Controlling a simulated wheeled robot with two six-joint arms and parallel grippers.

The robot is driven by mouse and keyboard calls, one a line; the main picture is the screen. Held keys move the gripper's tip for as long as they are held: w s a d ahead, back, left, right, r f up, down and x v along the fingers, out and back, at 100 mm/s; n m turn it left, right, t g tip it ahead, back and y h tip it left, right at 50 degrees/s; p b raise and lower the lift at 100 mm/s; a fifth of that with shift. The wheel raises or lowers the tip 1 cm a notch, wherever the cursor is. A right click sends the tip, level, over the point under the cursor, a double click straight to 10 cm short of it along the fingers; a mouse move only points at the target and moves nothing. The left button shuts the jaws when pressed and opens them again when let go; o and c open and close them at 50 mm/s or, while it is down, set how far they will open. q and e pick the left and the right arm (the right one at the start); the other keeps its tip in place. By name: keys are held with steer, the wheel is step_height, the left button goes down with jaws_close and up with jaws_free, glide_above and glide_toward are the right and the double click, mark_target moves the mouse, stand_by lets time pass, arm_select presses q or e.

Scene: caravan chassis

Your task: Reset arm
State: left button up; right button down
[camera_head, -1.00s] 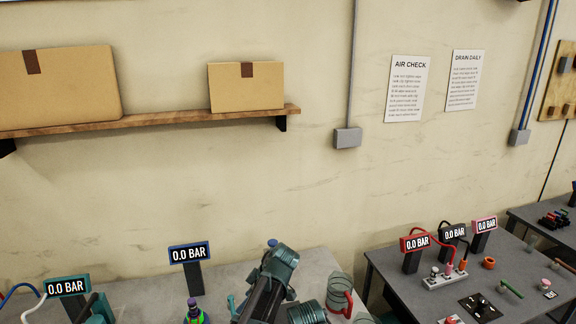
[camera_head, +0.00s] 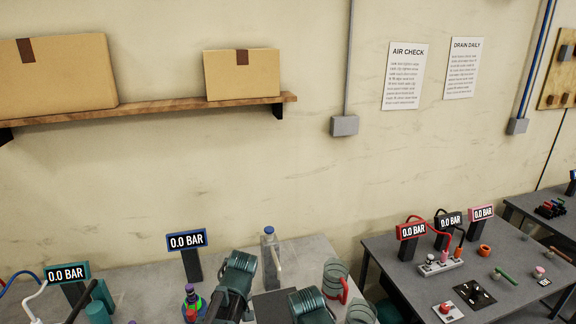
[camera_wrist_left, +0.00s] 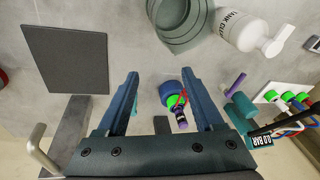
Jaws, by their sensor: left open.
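My left gripper (camera_wrist_left: 160,73) is open and empty in the left wrist view, with its two blue fingers spread above the grey workbench. Between and below the fingers sits a small blue fitting (camera_wrist_left: 168,90) with green, red and purple parts. It does not look gripped. In the head view a dark teal arm of mine (camera_head: 236,275) reaches up from the bottom edge, with another teal link (camera_head: 308,303) beside it; their gripper fingers are not clearly visible. My right gripper is not in view.
The wrist view shows a dark square plate (camera_wrist_left: 70,58), a white tank cleaner bottle (camera_wrist_left: 243,28) and a 0.0 BAR gauge (camera_wrist_left: 262,140). The head view shows a blue-capped bottle (camera_head: 270,255), a blue-framed gauge (camera_head: 187,241) and a second bench (camera_head: 400,278) at right.

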arm_select(q)
steer(key=s+f+m+h, duration=0.1)
steer(key=s+m+h, duration=0.2)
steer(key=s+m, duration=0.45)
steer(key=s+d+f+m+b, duration=0.1)
steer(key=s+d+f+b, duration=0.1)
steer(key=d, duration=0.3)
steer(key=s+d+f+m+g+y+b, duration=0.1)
steer(key=s+d+f+m+b, duration=0.1)
steer(key=s+d+f+b, duration=0.1)
steer(key=shift+s+d+f+b, duration=0.25)
steer(key=shift+d+f+b, duration=0.25)
steer(key=shift+d, duration=0.5)
steer(key=shift+r, duration=0.1)
stand_by(0.5)
